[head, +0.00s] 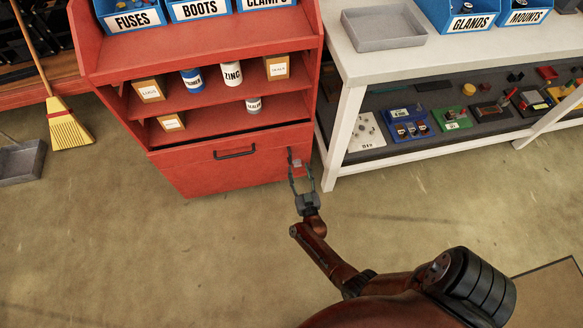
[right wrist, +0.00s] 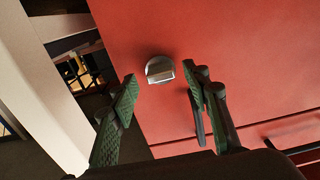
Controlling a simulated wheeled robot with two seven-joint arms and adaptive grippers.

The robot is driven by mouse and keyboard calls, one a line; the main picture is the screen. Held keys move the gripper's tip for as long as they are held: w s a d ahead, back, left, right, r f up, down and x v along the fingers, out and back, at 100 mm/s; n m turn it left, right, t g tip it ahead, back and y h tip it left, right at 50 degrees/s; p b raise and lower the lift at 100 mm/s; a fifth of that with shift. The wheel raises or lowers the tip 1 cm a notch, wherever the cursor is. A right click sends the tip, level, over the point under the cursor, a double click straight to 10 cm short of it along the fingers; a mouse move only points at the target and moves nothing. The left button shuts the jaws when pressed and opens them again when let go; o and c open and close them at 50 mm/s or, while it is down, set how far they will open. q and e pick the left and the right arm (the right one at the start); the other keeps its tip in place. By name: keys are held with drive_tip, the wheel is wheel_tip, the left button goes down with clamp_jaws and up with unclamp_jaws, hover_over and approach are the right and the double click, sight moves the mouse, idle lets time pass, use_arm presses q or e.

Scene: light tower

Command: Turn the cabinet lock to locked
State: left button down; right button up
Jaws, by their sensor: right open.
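The red cabinet (head: 230,171) stands at the centre left in the head view, its lower door with a dark bar handle (head: 235,153). The lock (right wrist: 160,70) shows in the right wrist view as a small metal round piece with a raised knob on the red door. In the head view it is a small grey spot (head: 297,163) near the door's right edge. My right gripper (head: 302,170) is open in front of the lock. In the right wrist view its fingers (right wrist: 160,103) are apart, with the lock beyond and between them, not visibly touched. My left gripper is not in view.
A white workbench (head: 345,125) with a leg stands close to the right of the cabinet. A grey tray (head: 384,27) lies on it. Jars and boxes stand on the cabinet shelves. A broom (head: 68,125) and dustpan (head: 22,160) are at left. The floor in front is clear.

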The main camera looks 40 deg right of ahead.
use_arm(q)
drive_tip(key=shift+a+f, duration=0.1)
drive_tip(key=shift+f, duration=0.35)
use_arm(e)
drive_tip(key=shift+x, duration=0.8)
drive_tip(key=shift+c, duration=0.4)
drive_tip(key=c, duration=1)
drive_tip(key=shift+c, duration=0.2)
